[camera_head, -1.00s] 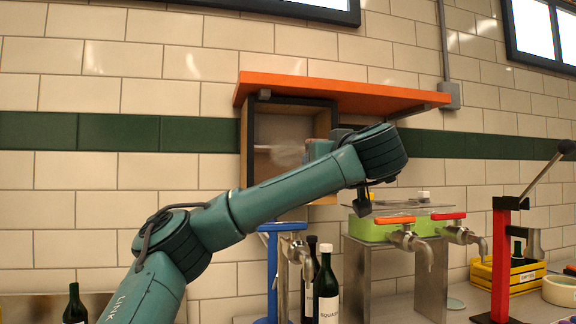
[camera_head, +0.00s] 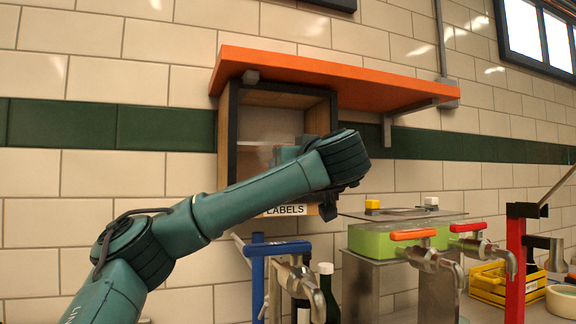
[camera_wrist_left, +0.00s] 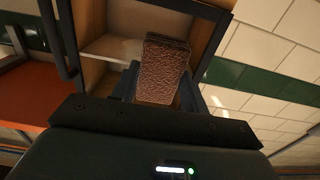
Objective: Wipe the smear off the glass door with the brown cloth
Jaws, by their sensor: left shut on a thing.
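The brown cloth (camera_wrist_left: 163,70) is a folded, rough-textured pad between the fingers of my left gripper (camera_wrist_left: 158,88) in the left wrist view. The gripper is shut on it, in front of the black-framed cabinet (camera_head: 228,135) under the orange shelf. The cabinet's glass door shows as a clear pane in a dark frame. A faint pale haze (camera_head: 258,160) on the pane, left of my wrist, looks like the smear. In the head view my arm hides the cloth and part of the door. I cannot tell whether the cloth touches the glass.
The orange shelf (camera_head: 330,80) juts out above the cabinet. Below and right are a blue stand (camera_head: 258,270), dark bottles (camera_head: 326,295), taps (camera_head: 432,262), a green box (camera_head: 385,240), a red lever press (camera_head: 515,265) and a yellow crate (camera_head: 490,285). The wall at left is clear.

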